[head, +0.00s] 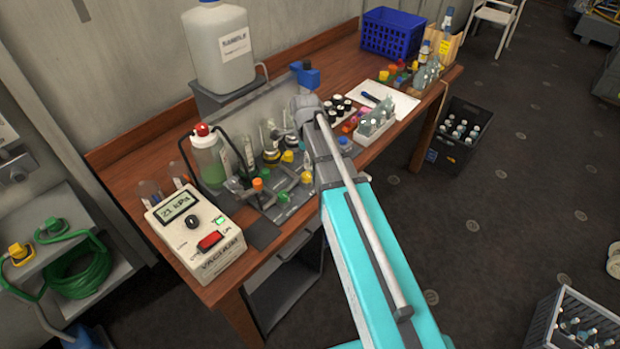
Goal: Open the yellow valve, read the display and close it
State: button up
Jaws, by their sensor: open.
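A grey valve block with small coloured knobs stands on the wooden bench. One yellow knob (306,177) is close to my arm, and another yellow piece (287,157) is behind it; I cannot tell which is the valve or how it is turned. An orange knob (257,184) and a green knob (283,197) are beside them. The pale meter box has a display (178,206) that appears to read 21 kPa. My gripper (249,193) seems to be the grey fingers low among the knobs, open and empty; my arm partly hides the area.
A bottle with green liquid (208,165) and flasks stand behind the knobs. A white canister (220,50) stands on a raised shelf. Vial racks (376,124) and a blue crate (390,35) fill the bench's right side. A dark bottle crate (458,135) is on the floor.

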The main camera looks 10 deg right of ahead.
aim_at(306, 174)
jog(key=shift+f+b, duration=3.65)
jog(key=shift+f, duration=0.3)
